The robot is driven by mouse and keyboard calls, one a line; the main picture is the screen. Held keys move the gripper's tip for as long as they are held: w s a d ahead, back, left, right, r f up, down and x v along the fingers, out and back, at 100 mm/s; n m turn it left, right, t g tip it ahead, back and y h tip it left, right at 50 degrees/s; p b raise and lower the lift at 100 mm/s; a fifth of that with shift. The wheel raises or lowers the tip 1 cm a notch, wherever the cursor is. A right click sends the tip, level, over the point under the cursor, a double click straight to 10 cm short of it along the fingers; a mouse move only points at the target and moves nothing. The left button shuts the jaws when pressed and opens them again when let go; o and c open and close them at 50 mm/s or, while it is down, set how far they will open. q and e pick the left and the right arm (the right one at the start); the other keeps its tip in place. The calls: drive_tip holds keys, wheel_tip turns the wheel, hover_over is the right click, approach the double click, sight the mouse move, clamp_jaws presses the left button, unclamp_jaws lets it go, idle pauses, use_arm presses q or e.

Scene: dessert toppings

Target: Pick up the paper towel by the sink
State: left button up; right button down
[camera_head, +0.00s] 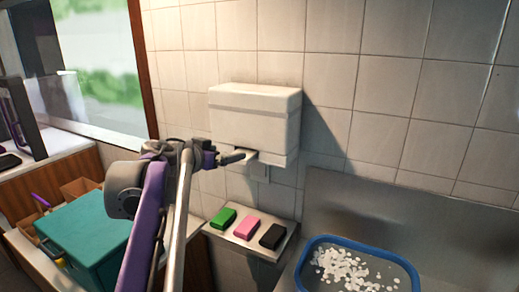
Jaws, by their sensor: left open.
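A white paper towel dispenser (255,115) is fixed to the tiled wall. A small pale piece at its lower slot, likely the paper towel, is partly hidden behind my gripper. My left gripper (238,157) is open and points right at the slot under the dispenser. I cannot tell whether its fingers touch the paper. My right gripper is not in view.
A small metal shelf (236,238) below the dispenser holds a green, a pink and a black sponge-like block. A blue-rimmed basin (415,271) with white pieces is at the lower right, by the steel back panel. A teal box (85,238) stands at the lower left.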

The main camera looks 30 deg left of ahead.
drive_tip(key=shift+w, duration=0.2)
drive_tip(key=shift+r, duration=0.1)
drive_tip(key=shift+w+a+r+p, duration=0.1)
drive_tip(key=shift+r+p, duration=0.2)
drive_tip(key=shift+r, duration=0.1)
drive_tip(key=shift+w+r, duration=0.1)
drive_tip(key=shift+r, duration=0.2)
use_arm(q)
drive_tip(key=shift+g+h, duration=0.3)
drive_tip(key=shift+g, duration=0.1)
drive_tip(key=x, duration=0.3)
drive_tip(key=p+x, duration=0.1)
drive_tip(key=x, duration=0.3)
drive_tip(key=a+x, duration=0.1)
drive_tip(key=x, duration=0.2)
drive_tip(key=shift+w+a+f, duration=0.1)
drive_tip(key=shift+f, duration=0.45)
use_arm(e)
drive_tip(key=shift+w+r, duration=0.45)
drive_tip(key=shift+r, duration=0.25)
use_arm(q)
drive_tip(key=shift+s, duration=0.25)
drive_tip(key=shift+c, duration=0.4)
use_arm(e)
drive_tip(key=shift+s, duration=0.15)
use_arm(q)
drive_tip(key=c, duration=1)
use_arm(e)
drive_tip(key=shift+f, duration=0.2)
